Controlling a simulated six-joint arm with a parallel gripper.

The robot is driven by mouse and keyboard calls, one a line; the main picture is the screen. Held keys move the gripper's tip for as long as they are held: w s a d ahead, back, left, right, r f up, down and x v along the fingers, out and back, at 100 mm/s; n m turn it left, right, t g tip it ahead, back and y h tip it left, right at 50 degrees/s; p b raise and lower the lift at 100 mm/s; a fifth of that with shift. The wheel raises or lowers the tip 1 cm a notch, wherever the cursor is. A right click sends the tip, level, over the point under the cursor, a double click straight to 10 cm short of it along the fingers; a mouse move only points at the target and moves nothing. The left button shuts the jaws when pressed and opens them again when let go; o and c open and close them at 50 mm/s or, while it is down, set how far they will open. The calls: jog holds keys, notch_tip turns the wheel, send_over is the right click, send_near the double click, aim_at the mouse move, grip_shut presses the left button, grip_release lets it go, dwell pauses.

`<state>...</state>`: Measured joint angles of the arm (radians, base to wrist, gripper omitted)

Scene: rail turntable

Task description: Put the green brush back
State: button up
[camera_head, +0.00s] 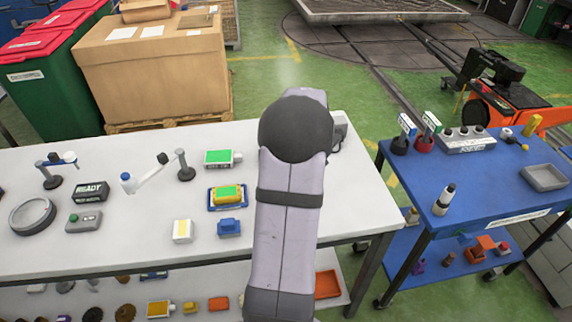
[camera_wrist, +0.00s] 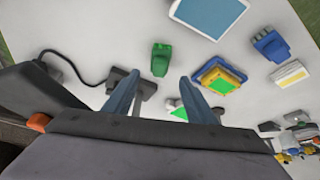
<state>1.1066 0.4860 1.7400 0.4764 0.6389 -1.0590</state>
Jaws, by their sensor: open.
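The green brush (camera_wrist: 160,58) lies on the white table, beyond my fingertips in the wrist view and between their lines, apart from both. I cannot make it out in the head view, where my arm covers that part of the table. My gripper (camera_wrist: 163,97) is open, its two blue fingers spread over the table with nothing held between them. A blue brush-like block (camera_wrist: 270,43) lies to the right in the wrist view; it also shows in the head view (camera_head: 229,227). In the head view my gripper is hidden behind my arm.
A blue tray (camera_head: 212,206) holds a yellow, green-topped block. A white block (camera_head: 182,232) and a green-topped box (camera_head: 218,158) stand near it. A dark cabled device (camera_wrist: 122,80) lies by the left finger. A blue cart (camera_head: 480,205) stands right, across a gap.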

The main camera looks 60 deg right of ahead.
jog(key=shift+v, duration=1.15)
jog(key=w+a+f+n+g+y, duration=0.1)
jog(key=w+a, duration=0.1)
jog(key=a, duration=1.1)
jog(key=w+a+f+n+g+y, duration=0.1)
jog(key=w+a, duration=0.2)
jog(key=a, duration=1)
jog(key=s+a+f+n+g, duration=0.1)
jog(key=s+a, duration=0.4)
jog(key=a, duration=0.3)
jog(key=s+a+f+n+g, duration=0.1)
jog(key=s+a, duration=0.5)
jog(key=a, duration=0.2)
jog(key=shift+f+n+g, duration=0.2)
jog(key=shift+n+g, duration=0.1)
